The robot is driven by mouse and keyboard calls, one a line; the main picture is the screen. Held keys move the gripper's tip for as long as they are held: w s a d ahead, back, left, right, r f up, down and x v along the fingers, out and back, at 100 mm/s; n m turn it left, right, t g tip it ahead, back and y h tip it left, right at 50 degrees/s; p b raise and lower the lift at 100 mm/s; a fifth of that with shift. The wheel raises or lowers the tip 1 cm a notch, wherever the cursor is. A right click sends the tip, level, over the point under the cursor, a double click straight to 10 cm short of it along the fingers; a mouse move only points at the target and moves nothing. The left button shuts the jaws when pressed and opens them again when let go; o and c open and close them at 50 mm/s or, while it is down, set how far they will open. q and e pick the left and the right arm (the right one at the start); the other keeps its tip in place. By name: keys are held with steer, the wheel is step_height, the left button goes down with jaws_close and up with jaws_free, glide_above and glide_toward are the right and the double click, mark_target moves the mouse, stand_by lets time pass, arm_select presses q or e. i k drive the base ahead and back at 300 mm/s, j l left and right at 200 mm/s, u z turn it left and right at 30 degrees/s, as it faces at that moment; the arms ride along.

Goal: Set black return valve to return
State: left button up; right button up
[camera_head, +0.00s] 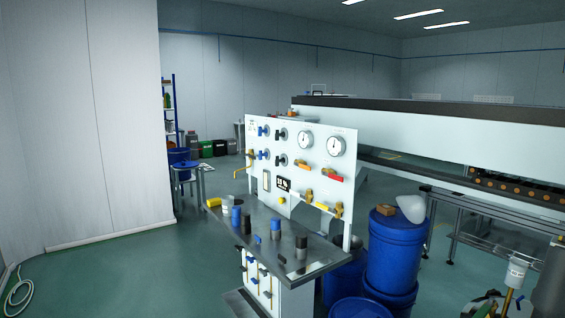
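A white upright panel (318,146) stands on a grey metal bench (262,232) in the middle of the view. Two small black-handled valves sit on its left half, an upper one (281,134) and a lower one (281,160). Blue-handled valves (264,131) are just left of them. The handles are too small for me to read their settings, and I cannot tell which black one is the return valve. Neither of my grippers shows in the view.
Two gauges (336,146), red and yellow handles share the panel. Blue and black cylinders (247,222) stand on the bench. Blue drums (397,250) crowd its right side. A long white machine (430,130) lies behind.

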mark_target(277, 160)
steer(key=z, duration=0.45)
steer(key=i+j+z, duration=0.15)
steer(key=j+z, duration=0.25)
steer(key=i+j+z, duration=0.15)
steer(key=z, duration=0.25)
steer(key=i+j+z, duration=0.15)
steer(key=j, duration=0.25)
steer(key=j+z, duration=0.2)
steer(key=j, duration=0.6)
steer(key=i+j, duration=0.1)
steer(key=j, duration=0.3)
steer(key=i+z, duration=0.05)
